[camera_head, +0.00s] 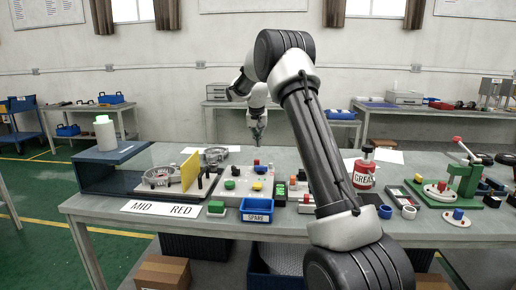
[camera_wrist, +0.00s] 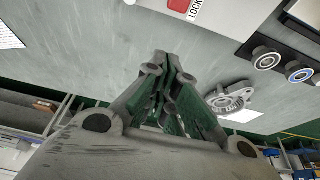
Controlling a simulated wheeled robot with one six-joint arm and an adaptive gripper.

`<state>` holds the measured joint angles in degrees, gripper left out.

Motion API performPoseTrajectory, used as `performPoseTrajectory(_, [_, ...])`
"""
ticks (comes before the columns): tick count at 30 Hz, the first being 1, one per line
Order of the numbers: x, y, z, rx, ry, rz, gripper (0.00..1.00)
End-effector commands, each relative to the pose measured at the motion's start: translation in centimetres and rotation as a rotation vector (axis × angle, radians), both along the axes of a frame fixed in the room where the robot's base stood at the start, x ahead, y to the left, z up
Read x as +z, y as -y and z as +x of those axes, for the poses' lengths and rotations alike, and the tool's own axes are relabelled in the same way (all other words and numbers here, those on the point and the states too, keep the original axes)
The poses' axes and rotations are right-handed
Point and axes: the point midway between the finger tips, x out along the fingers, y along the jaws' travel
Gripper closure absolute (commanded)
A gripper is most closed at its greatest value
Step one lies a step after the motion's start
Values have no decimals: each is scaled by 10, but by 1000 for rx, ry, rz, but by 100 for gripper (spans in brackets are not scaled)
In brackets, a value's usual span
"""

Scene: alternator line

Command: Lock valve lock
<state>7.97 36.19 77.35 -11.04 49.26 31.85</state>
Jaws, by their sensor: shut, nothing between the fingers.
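In the wrist view, a red part (camera_wrist: 180,4) sits on a white plate (camera_wrist: 215,8) with the letters LOCK, cut off by the top edge. I cannot tell whether it is locked. My gripper (camera_wrist: 167,62) is shut and empty, its fingertips apart from the red part in the picture. In the head view my gripper (camera_head: 258,138) hangs fingers down over the back part of the workbench, behind the panel (camera_head: 235,193) with coloured buttons and blocks. My arm hides part of the bench, and I cannot single out the valve lock in the head view.
A grey casting (camera_wrist: 232,98) lies near my gripper in the wrist view, with ring-shaped parts (camera_wrist: 266,60) at right. On the bench (camera_head: 135,228) are a yellow board (camera_head: 190,171), a blue bin (camera_head: 257,211), a red grease can (camera_head: 364,172) and a green press (camera_head: 466,180).

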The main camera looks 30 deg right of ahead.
Motion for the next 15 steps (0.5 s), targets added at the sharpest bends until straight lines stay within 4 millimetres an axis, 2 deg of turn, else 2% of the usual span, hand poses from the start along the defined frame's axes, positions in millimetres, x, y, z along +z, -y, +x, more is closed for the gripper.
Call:
performPoseTrajectory(3, [20,-4,-5,0,2,0,100])
performPoseTrajectory(6, [31,-6,-9,0,1,0,100])
performPoseTrajectory(15, [40,-8,-12,0,-1,1,100])
